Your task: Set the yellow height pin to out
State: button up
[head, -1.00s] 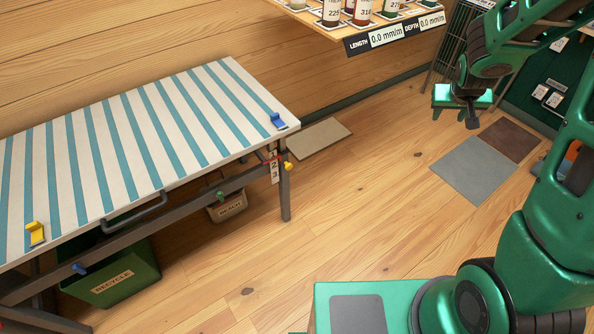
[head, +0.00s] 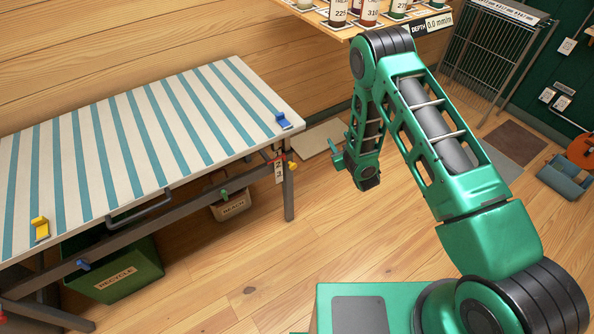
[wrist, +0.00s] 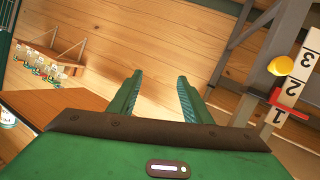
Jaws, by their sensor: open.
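The yellow height pin (head: 293,166) is a small round knob at the right end of the striped table's frame, by a white number strip (head: 279,168). In the wrist view the pin (wrist: 280,66) shows at the right, beside the strip (wrist: 302,75) reading 1, 2, 3. A red pointer (wrist: 290,105) lies across the strip between 1 and 2. I cannot tell how far the pin sticks out. My gripper (head: 338,160) is right of the pin, apart from it. Its two fingers (wrist: 158,78) are open and empty in the wrist view, with the pin to their right.
The striped table (head: 150,130) carries a yellow clamp (head: 40,228) and a blue clamp (head: 283,120). A green knob (head: 224,192) and a blue knob (head: 82,265) sit on its front rail. A bottle shelf (head: 400,28) hangs above my arm.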

jog(key=s+a+f+n+y, duration=0.2)
jog(key=s+a+f+y, duration=0.2)
jog(key=s+a+f, duration=0.35)
jog(key=n+y, duration=0.2)
jog(key=y, duration=0.1)
send_near(294, 168)
jog(key=shift+t, duration=0.4)
jog(key=x, duration=0.8)
jog(key=shift+w+a+f, duration=0.15)
jog(key=shift+w+a, duration=0.15)
